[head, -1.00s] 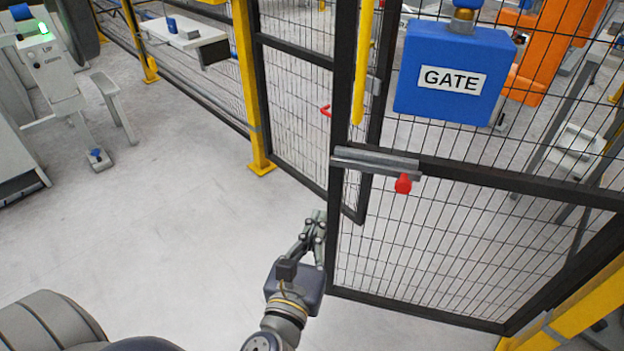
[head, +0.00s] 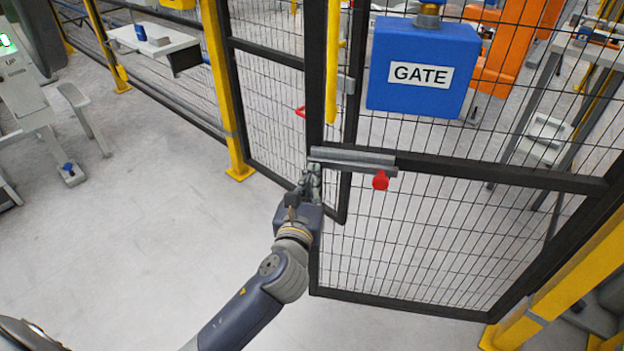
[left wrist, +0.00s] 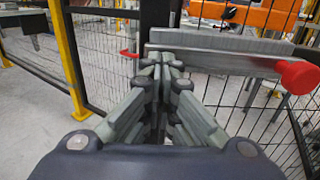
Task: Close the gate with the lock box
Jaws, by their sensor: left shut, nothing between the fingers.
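The gate is a black-framed mesh panel (head: 400,243) on the right in the head view, swung out of line with the fixed fence. A blue lock box (head: 422,66) labelled GATE sits on its upper part. A grey bolt bar (head: 352,161) with a red knob (head: 380,181) crosses the gate's left edge; bar (left wrist: 222,50) and red knob (left wrist: 297,77) also show in the left wrist view. My left gripper (head: 312,172) is shut and empty at the gate's left edge, just below the bar's left end. Whether it touches is unclear. My right gripper is not in view.
Fixed fence mesh (head: 268,115) and a yellow post (head: 228,95) stand left of the gate, with another red handle (head: 301,112) behind. A yellow post (head: 560,290) stands at the lower right. The floor (head: 140,240) at the left is clear.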

